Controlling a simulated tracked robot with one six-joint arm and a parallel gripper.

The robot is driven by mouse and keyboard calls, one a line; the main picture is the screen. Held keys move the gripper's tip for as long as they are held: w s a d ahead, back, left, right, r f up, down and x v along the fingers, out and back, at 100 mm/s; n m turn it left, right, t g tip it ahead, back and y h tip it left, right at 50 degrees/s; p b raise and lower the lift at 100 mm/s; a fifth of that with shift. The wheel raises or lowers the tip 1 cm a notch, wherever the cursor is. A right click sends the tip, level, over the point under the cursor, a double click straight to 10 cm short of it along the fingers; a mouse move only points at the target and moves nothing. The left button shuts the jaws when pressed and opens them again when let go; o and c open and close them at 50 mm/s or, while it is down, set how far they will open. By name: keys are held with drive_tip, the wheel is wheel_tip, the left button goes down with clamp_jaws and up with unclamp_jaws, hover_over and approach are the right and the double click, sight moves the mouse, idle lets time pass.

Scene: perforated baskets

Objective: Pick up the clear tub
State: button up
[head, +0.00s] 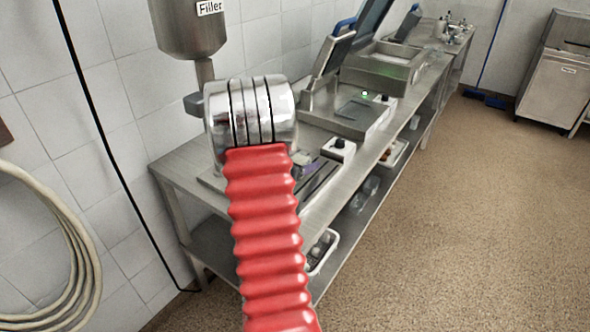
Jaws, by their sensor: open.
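I cannot make out the clear tub for certain. A small, pale, see-through item (371,187) sits on the lower shelf under the steel bench, but it is too small to identify. My arm, with a red bellows sleeve and a shiny ribbed metal end, rises through the middle of the head view, over the near end of the bench. My gripper's fingers do not show; they seem hidden behind the metal end. The arm also covers part of the near bench top.
The steel bench (180,160) runs away along the tiled wall. A steel filler (190,30) hangs above it. Machines with raised lids (385,65) stand farther along. White baskets (322,250) sit on the lower shelf. A hose coil (85,270) hangs left.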

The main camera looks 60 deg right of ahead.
drive_tip(key=shift+c, duration=0.3)
drive_tip(key=c, duration=1.4)
drive_tip(key=shift+o, duration=0.2)
drive_tip(key=shift+r, duration=0.1)
drive_tip(key=shift+r, duration=1.75)
drive_tip(key=w+a, duration=0.1)
drive_tip(key=a, duration=0.5)
drive_tip(key=w+a, duration=0.1)
drive_tip(key=a, duration=0.5)
drive_tip(key=w+a, duration=0.1)
drive_tip(key=a, duration=0.4)
drive_tip(key=shift+a+f, duration=0.1)
drive_tip(key=shift+a, duration=0.3)
